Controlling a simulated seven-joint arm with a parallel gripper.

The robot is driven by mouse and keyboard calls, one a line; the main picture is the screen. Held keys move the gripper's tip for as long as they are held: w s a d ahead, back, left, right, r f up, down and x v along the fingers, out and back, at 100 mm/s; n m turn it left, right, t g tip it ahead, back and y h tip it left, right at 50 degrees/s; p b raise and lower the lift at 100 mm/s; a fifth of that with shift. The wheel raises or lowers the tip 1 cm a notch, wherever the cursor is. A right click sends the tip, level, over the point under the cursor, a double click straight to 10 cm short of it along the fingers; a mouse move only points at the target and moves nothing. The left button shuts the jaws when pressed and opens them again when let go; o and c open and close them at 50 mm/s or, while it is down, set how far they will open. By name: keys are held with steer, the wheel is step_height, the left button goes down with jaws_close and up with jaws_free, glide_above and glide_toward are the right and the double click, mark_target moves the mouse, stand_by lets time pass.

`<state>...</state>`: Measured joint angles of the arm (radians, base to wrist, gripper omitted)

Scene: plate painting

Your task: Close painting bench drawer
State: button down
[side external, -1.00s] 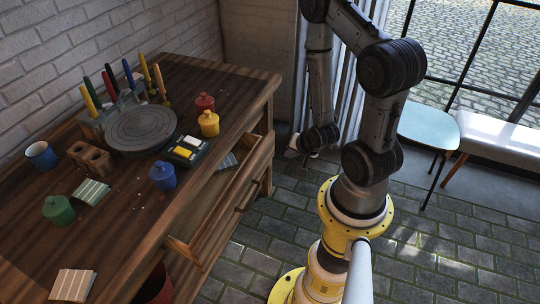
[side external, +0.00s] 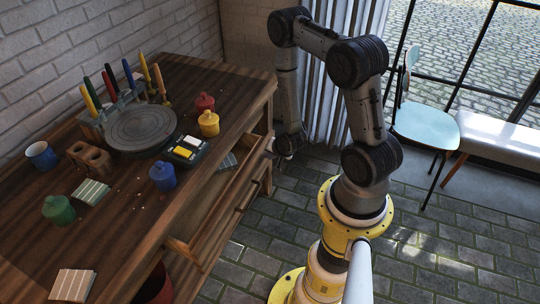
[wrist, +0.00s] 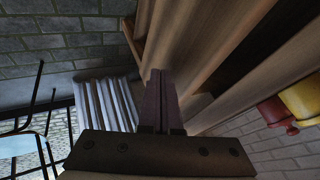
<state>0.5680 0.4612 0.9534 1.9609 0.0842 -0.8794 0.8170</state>
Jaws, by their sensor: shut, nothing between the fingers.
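The painting bench (side external: 120,215) is dark wood, and its drawer (side external: 222,212) stands pulled out on the side facing my arm. Part of the drawer's inside shows, with a striped tile (side external: 228,162) in it. My gripper (side external: 270,154) is low, beside the far end of the drawer front, with its fingers toward the bench. The side view does not show clearly whether it touches. In the wrist view, my gripper's fingers (wrist: 159,78) are together and empty, in front of wooden panels (wrist: 205,45).
The benchtop holds a turntable (side external: 141,128), a paint palette (side external: 186,149), lidded pots such as the blue one (side external: 162,176), a mug (side external: 40,155) and tools. A light blue chair (side external: 425,125) and a white bench (side external: 500,137) stand right.

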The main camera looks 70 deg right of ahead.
stand_by(0.3)
steer(key=w, duration=0.9)
